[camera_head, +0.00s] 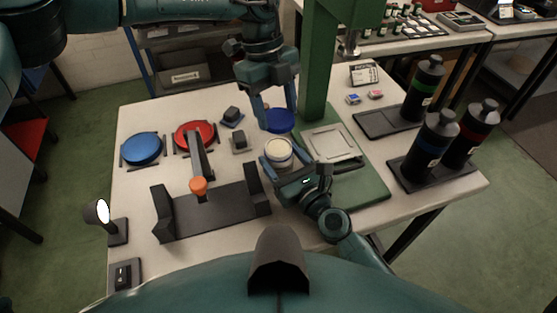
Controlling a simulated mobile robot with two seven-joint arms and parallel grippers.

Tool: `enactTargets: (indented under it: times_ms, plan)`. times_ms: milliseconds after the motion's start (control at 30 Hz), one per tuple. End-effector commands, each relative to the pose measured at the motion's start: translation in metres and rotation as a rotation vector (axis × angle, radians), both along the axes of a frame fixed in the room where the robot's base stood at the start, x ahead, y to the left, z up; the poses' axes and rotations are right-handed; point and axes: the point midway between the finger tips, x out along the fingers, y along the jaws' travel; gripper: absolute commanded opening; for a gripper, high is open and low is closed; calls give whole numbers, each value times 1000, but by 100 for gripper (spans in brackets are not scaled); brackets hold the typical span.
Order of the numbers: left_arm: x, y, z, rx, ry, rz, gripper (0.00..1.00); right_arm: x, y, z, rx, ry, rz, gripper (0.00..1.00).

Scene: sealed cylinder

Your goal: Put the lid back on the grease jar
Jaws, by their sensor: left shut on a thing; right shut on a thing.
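The grease jar (278,150) is open at the top and shows a pale cream fill. It stands upright near the middle of the table. My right gripper (283,162) is shut on the jar from the near right side. A dark blue lid (281,121) is held by my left gripper (278,115), which points down from above. The lid appears apart from the jar, behind it in the picture. Its exact height above the table is hard to tell. The gripper fingers hide parts of the lid and of the jar's side.
A blue disc (143,148) and a red disc (194,132) lie at left. A black cradle (210,212) with an orange-knobbed lever (198,186) is in front. A green press column (318,60) rises behind right. Several dark bottles (436,138) stand at right.

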Motion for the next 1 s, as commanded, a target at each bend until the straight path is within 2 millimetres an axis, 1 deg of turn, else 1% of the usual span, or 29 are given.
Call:
enactTargets:
  times_ms: [33, 100, 200, 267, 400, 533, 633, 1000]
  plan:
    - [0, 0, 0, 0, 0, 0, 36, 0, 0, 0, -1, 1, 0, 29]
    - [0, 0, 0, 0, 0, 0, 36, 0, 0, 0, -1, 1, 0, 23]
    - [0, 0, -3, 0, 1, 0, 36, 0, 0, 0, -1, 1, 0, 22]
    - [-1, 0, -10, -2, 5, 0, 36, 0, 0, -1, -1, 1, 0, 22]
    - [-1, 0, -32, -5, 10, 0, 36, 0, 0, 0, -1, 1, 0, 22]
    - [0, 0, -46, -7, 13, 0, 36, 0, 0, 0, -1, 1, 0, 22]
    - [0, 0, -49, -8, 12, -1, 36, 0, 0, 0, -1, 1, 0, 22]
    - [0, 0, -49, -8, 12, -1, 36, 0, 0, 0, -1, 1, 0, 22]
